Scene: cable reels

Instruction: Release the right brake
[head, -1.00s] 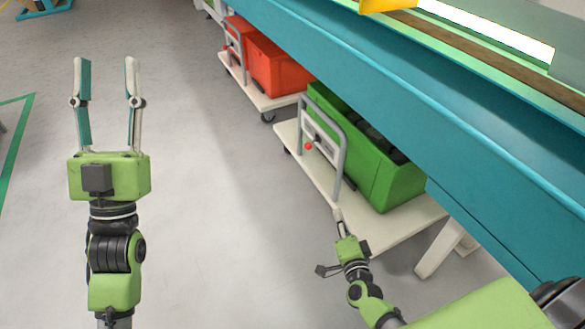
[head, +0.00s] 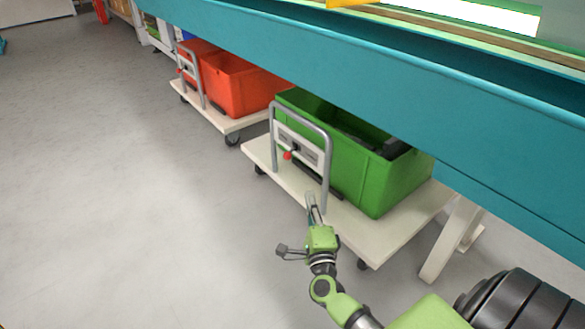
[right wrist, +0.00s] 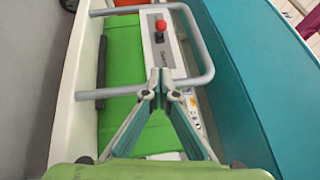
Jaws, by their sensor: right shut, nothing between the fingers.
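The brake lever with a red knob (head: 288,155) is on a pale panel (head: 309,155) in the grey tube handle (head: 328,170) of the right cart. In the right wrist view the red knob (right wrist: 161,25) stands on a short dark lever above the panel (right wrist: 156,58). My right gripper (head: 312,200) is low beside the handle's near leg. In the right wrist view my right gripper (right wrist: 160,77) is shut and empty, its tips close to the panel's lower end and apart from the knob. My left gripper is out of view.
A green crate (head: 375,185) stands on the right cart's pale deck (head: 375,238). A second cart with a red crate (head: 225,95) is farther left. A teal beam (head: 400,85) overhangs both carts. The grey floor (head: 110,190) at left is clear.

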